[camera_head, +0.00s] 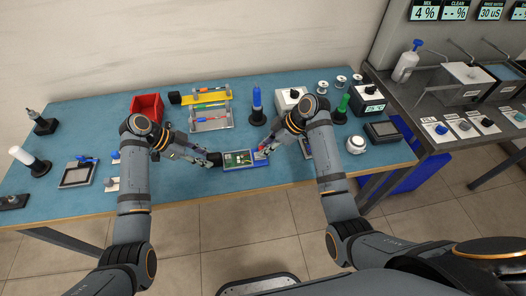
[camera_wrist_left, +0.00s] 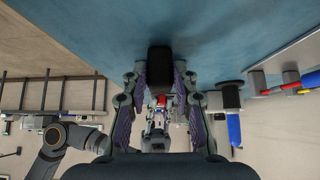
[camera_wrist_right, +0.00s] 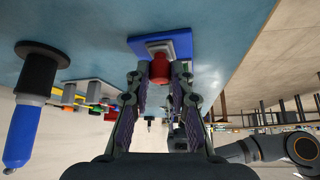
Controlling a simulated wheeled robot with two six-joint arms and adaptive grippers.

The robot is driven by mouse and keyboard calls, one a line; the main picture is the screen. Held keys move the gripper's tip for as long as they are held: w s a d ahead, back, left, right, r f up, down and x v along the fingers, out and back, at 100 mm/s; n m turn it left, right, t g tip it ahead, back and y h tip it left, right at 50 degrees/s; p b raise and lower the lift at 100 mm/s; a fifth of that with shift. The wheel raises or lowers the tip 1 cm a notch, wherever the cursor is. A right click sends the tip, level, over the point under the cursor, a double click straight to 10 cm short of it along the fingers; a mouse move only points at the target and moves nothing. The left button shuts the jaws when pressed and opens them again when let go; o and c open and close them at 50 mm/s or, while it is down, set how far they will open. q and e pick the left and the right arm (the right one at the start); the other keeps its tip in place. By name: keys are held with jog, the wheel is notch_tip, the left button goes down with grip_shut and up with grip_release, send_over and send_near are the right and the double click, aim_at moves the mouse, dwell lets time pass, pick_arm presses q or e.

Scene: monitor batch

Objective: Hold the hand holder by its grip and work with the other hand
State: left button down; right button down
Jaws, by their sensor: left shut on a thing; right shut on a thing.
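The hand holder (camera_head: 237,167) lies near the table's front edge with a green circuit board (camera_head: 238,158) in its frame. My left gripper (camera_head: 211,158) is shut on its black grip (camera_head: 216,159), at the holder's left end. The grip also fills the space between the fingers in the left wrist view (camera_wrist_left: 160,70). My right gripper (camera_head: 264,150) is shut on a small red part (camera_wrist_right: 160,69). A grey block (camera_wrist_right: 158,48) and a blue plate (camera_wrist_right: 180,44) are just beyond the red part. The blue plate (camera_head: 262,161) adjoins the holder's right side in the head view.
Behind my grippers stand a red bin (camera_head: 146,106), a tool rack (camera_head: 209,115) and a blue bottle on a black base (camera_head: 257,103). A white dome (camera_head: 356,144) and dark tray (camera_head: 382,132) are right.

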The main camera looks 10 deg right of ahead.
jog(key=shift+a, duration=1.25)
jog(key=c, duration=1.1)
grip_release()
jog(key=v, duration=1.2)
